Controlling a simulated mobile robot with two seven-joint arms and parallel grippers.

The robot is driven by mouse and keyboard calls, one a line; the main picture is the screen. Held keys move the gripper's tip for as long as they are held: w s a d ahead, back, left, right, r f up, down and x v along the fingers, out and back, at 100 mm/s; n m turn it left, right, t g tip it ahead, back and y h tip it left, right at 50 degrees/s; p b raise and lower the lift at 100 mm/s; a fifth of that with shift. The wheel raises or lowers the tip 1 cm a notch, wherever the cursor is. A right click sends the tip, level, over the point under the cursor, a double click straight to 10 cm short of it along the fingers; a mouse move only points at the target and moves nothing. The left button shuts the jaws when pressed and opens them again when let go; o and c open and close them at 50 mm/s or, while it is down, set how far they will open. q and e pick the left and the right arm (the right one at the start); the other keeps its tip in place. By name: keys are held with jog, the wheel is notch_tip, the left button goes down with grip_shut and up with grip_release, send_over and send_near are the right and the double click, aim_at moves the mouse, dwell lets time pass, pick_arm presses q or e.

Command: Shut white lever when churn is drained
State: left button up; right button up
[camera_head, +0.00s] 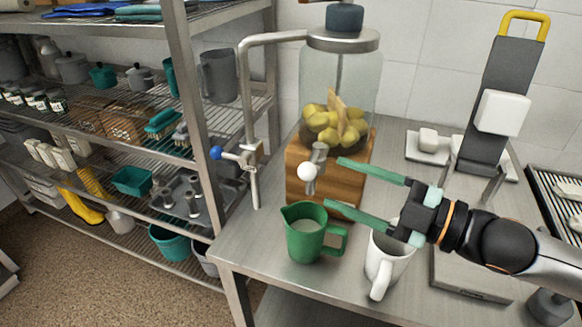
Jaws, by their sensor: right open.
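The churn (340,80) is a clear jar with a metal lid on a wooden block (350,180). Yellow lumps and a wooden paddle sit in its bottom; I see no milky liquid around them. The white lever (308,172) is a round white knob at the metal spigot on the block's front. A green pitcher (303,238) stands upright below the spigot with pale liquid inside. My right gripper (335,183) reaches in from the right, open and empty, its fingertips just right of the white knob, apparently not touching it. My left gripper is out of view.
A blue-knobbed lever (215,153) sits on a bent pipe left of the churn. A white mug (385,262) stands below my right gripper. A dark stand with a yellow handle (525,20) is at back right. Metal shelves with pots and brushes fill the left.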

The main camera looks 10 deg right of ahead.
aim_at(312, 161)
jog(key=p+x, duration=0.1)
jog(key=x, duration=0.4)
jog(key=shift+w+a+r, duration=0.1)
jog(key=shift+r, duration=0.05)
jog(key=shift+p+x, duration=0.55)
jog(key=shift+x, duration=1.85)
jog(key=shift+c, duration=0.3)
grip_shut()
